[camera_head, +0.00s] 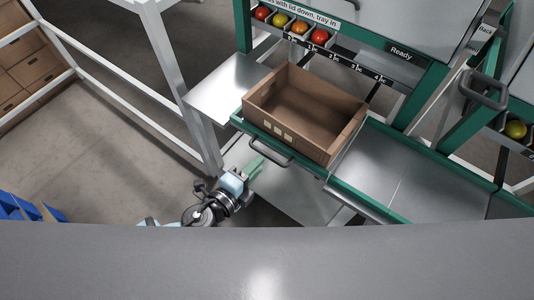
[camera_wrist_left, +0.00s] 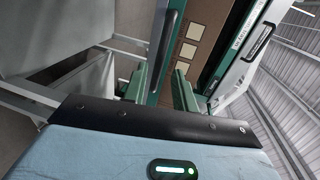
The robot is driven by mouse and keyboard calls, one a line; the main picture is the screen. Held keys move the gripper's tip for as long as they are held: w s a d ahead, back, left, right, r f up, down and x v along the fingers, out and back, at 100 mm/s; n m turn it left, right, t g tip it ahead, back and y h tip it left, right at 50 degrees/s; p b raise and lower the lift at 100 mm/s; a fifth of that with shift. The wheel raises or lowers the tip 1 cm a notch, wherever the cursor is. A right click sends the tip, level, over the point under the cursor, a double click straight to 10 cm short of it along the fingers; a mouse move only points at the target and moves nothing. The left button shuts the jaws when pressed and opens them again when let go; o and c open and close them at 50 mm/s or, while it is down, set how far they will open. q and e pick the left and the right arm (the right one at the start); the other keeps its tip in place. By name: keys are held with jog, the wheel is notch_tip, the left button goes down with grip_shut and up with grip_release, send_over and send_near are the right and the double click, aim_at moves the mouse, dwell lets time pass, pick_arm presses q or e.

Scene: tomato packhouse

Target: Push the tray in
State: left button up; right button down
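The tray (camera_head: 310,168) has a green front edge and a dark bar handle (camera_head: 268,155). It sticks out from the machine (camera_head: 420,97) and carries an open, empty cardboard box (camera_head: 297,140). My left gripper (camera_head: 255,165) is just in front of the tray's handle side, with its green fingers pointing at it. In the left wrist view the fingers (camera_wrist_left: 160,92) stand apart with a gap between them. The handle (camera_wrist_left: 168,45) shows beyond that gap, and the box's pale labels (camera_wrist_left: 186,50) are behind it. I cannot tell whether the fingers touch the handle. My right gripper is not in view.
A metal shelf (camera_head: 232,86) lies left of the tray, and a metal table (camera_head: 385,165) lies right of it. A white frame post (camera_head: 178,75) stands at left. Tomatoes (camera_head: 299,28) sit in the machine's slots below a sign.

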aim_at(267, 155)
pick_arm(q)
jog(key=x, duration=0.5)
jog(key=shift+w+d+f, duration=0.1)
jog(key=shift+w+d, duration=0.1)
jog(key=shift+w, duration=0.05)
grip_shut()
